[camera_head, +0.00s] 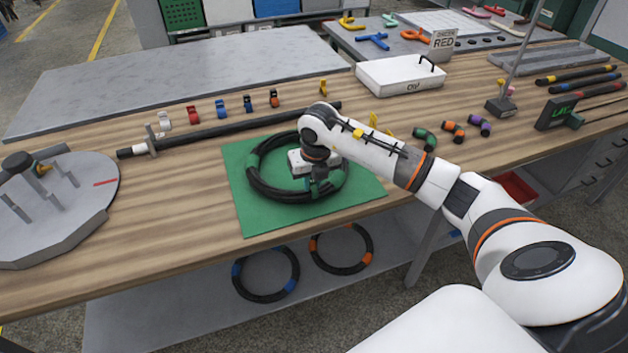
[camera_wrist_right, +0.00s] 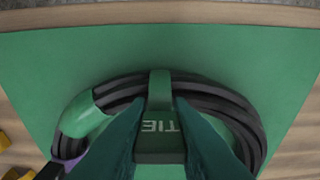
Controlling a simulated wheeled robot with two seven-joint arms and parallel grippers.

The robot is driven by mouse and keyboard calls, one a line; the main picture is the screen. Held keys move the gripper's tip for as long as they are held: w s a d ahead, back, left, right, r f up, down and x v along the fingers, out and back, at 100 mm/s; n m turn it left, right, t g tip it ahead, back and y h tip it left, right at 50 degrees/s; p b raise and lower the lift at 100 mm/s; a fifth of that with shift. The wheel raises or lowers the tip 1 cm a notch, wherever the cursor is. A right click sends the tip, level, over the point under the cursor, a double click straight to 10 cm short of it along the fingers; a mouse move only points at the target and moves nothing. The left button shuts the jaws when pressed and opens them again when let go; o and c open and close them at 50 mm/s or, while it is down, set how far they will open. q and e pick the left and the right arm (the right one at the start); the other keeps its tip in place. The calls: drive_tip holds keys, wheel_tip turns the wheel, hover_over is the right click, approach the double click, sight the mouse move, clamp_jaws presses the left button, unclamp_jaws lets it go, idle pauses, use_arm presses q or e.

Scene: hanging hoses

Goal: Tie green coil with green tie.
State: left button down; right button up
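The green coil (camera_head: 264,187) is a black hose ring with green bands, lying on a green mat (camera_head: 243,218) on the wooden bench. In the right wrist view the hose loops (camera_wrist_right: 226,101) curve across the middle, with a green band (camera_wrist_right: 83,116) at left. The green tie (camera_wrist_right: 160,88) crosses the hose bundle as a strap, with a block marked TIE below it. My right gripper (camera_wrist_right: 160,112) is low over the near-right part of the coil, its fingers against both sides of the block. Whether the tie closes underneath is hidden. My left gripper is not in view.
Several coloured clips (camera_head: 220,108) and a long black bar (camera_head: 235,129) lie behind the mat. A grey round fixture (camera_head: 60,205) stands at left, a white tray (camera_head: 400,77) at back right. Two other coils (camera_head: 265,274) (camera_head: 341,249) rest on the lower shelf.

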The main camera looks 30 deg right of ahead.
drive_tip(key=shift+o, duration=1)
drive_tip(key=f, duration=0.1)
drive_tip(key=s+f, duration=0.1)
drive_tip(key=f, duration=0.1)
drive_tip(key=shift+s+a+g, duration=0.15)
drive_tip(key=shift+a+g, duration=0.15)
drive_tip(key=shift+a, duration=0.05)
drive_tip(key=shift+o, duration=0.6)
drive_tip(key=shift+r, duration=0.6)
drive_tip(key=r, duration=0.2)
drive_tip(key=w+r, duration=0.1)
drive_tip(key=r, duration=0.2)
drive_tip(key=shift+d+b, duration=0.2)
drive_tip(key=shift+b, duration=0.2)
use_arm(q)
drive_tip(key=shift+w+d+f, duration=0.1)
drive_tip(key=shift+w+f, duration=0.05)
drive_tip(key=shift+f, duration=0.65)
use_arm(e)
wheel_tip(320, 180, up, 9)
drive_tip(key=s, duration=0.2)
drive_tip(key=shift+f, duration=0.15)
